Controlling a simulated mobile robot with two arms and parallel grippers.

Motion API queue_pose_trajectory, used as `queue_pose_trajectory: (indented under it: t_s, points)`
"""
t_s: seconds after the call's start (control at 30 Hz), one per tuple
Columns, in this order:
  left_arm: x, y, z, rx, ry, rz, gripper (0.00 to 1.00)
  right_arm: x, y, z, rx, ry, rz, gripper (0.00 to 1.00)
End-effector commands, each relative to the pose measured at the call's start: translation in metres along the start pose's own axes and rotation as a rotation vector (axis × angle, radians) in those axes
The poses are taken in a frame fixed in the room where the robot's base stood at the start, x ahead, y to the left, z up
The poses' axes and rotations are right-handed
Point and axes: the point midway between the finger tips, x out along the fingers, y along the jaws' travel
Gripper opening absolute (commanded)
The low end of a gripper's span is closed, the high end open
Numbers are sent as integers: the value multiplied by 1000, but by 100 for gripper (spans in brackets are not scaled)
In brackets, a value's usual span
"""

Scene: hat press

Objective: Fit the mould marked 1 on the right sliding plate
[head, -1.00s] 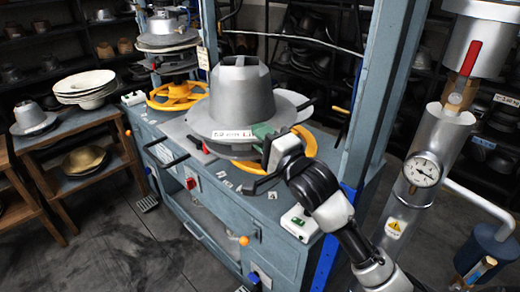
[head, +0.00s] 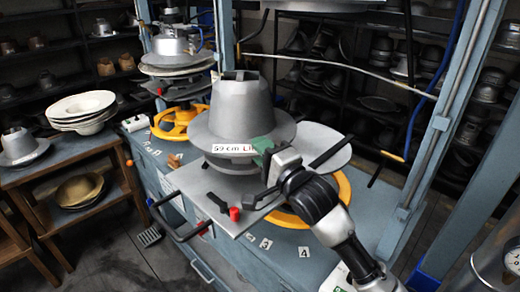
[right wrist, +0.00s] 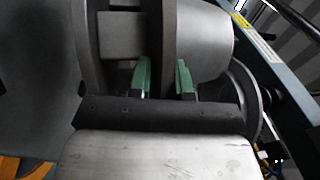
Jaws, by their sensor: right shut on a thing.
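The grey mould (head: 240,108) has a tapered crown, a wide round brim and a label reading "59 cm" plus red lettering; I cannot see a mark 1. My right gripper (head: 264,156) is shut on its brim edge from the right. In the right wrist view the green fingertips (right wrist: 165,82) straddle a rim of the mould (right wrist: 205,45). The mould is upright over the flat grey sliding plate (head: 193,183), which has dark handles and a red-knobbed lever. I cannot tell whether it touches the plate. My left gripper is out of view.
A round grey disc (head: 328,147) and a yellow handwheel (head: 344,188) are right of the mould. Another mould stack (head: 178,55) stands over a second yellow wheel at the left. A blue post (head: 452,125) rises at the right. A wooden stand (head: 95,155) holds bowls at the left.

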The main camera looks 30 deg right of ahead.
Motion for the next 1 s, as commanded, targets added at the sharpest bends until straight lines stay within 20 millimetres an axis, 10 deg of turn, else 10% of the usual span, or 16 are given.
queue_pose_trajectory:
  t_s: [1.0]
  points:
    - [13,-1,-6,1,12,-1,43,-4,16,0,-3,0,-14,0]
